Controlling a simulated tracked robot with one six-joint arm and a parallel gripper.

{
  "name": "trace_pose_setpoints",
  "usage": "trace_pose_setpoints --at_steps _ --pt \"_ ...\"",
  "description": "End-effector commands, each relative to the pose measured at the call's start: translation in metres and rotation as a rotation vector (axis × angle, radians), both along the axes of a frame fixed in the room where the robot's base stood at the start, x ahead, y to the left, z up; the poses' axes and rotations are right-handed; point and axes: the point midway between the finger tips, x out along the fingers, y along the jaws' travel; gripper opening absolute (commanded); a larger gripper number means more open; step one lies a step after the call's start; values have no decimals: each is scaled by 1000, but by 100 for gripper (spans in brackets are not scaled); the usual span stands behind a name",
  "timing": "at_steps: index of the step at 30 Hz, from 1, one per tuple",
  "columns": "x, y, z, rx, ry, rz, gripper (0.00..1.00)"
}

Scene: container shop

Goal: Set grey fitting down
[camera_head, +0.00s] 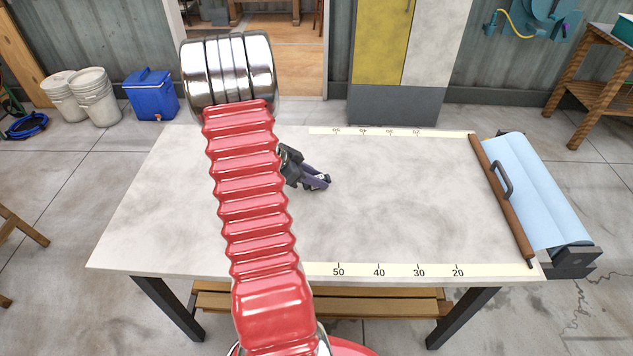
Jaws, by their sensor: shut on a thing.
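My gripper (321,182) is in the head view, over the left-centre part of the white table (400,215). Its dark purple fingers point right and slightly down. They are shut on the grey fitting, of which at most a tiny bit shows at the fingertips. The fitting's shape is too small to make out. I cannot tell whether it touches the table top or hangs a little above it. My red ribbed arm covers the table left of the gripper.
The table top right of my gripper is bare. Ruler strips (390,270) run along its front and back edges. A roll of light blue sheet (535,190) with a brown bar (502,200) closes off the right end. White buckets and a blue cooler (153,93) stand on the floor behind.

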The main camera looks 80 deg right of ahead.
Motion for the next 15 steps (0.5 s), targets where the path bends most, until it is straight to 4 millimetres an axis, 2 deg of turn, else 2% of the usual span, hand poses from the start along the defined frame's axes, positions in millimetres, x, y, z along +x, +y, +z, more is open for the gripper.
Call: trace_pose_setpoints --at_steps 7,15 --pt "0 -1 24 -3 -2 0 0" --pt "0 -1 69 -5 -2 -1 0"
